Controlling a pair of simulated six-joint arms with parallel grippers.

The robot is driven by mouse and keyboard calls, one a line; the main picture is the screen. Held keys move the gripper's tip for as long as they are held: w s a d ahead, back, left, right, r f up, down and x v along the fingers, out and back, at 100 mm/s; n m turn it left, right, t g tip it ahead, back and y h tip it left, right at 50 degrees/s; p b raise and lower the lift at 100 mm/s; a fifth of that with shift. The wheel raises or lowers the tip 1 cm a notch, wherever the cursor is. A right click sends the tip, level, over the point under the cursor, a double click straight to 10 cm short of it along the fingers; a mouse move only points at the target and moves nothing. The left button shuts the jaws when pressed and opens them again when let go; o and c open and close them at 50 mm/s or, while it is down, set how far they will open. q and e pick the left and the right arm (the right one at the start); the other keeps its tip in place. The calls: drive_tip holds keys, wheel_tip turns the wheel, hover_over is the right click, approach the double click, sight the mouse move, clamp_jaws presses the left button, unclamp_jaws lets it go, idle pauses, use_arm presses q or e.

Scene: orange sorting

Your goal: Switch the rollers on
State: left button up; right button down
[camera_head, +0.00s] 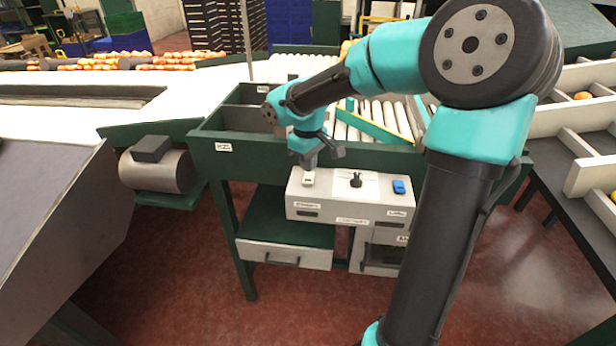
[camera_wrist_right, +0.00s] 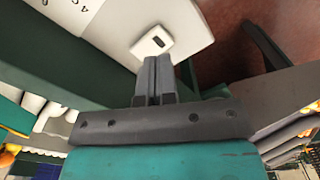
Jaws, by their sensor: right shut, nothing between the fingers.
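A pale control box (camera_head: 335,194) sits on the front of the green roller frame. It carries a white switch (camera_head: 308,179) on the left, a black knob (camera_head: 356,180) in the middle and a blue switch (camera_head: 399,187) on the right. Small labels on its front are too small to read surely. My right gripper (camera_head: 309,166) is shut and empty, pointing down just over the white switch. In the right wrist view the closed fingertips (camera_wrist_right: 154,62) are at the edge of the white switch (camera_wrist_right: 153,41); I cannot tell whether they touch. My left gripper is not seen.
The rollers (camera_head: 370,117) lie behind the box, partly hidden by my right arm. A green shelf with a drawer (camera_head: 283,252) is below. A motor (camera_head: 157,171) stands at left, and a divided tray (camera_head: 580,150) at right.

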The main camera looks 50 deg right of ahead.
sight(308, 181)
drive_tip(key=shift+r, duration=1.6)
drive_tip(key=w+a+f+m+t+y, duration=0.1)
drive_tip(key=w+a+f+m+y, duration=0.1)
drive_tip(key=w+a+f+m, duration=0.4)
drive_tip(key=w+a+f+m+t+y, duration=0.1)
drive_tip(key=a+f+m+t, duration=0.1)
drive_tip(key=a+f, duration=0.65)
drive_tip(key=s+a+f+n, duration=0.1)
drive_tip(key=s+a+f, duration=0.2)
drive_tip(key=f, duration=0.6)
drive_tip(key=s+a+f+n+g, duration=0.1)
drive_tip(key=s+f, duration=0.4)
drive_tip(key=f, duration=0.5)
drive_tip(key=s+a+f+n+g, duration=0.1)
drive_tip(key=s+a+f+n, duration=0.2)
drive_tip(key=a+f, duration=0.3)
wheel_tip(308, 181, down, 4)
drive_tip(key=shift+s+r+y, duration=0.2)
drive_tip(key=shift+s+y, duration=0.2)
drive_tip(key=shift+s, duration=0.5)
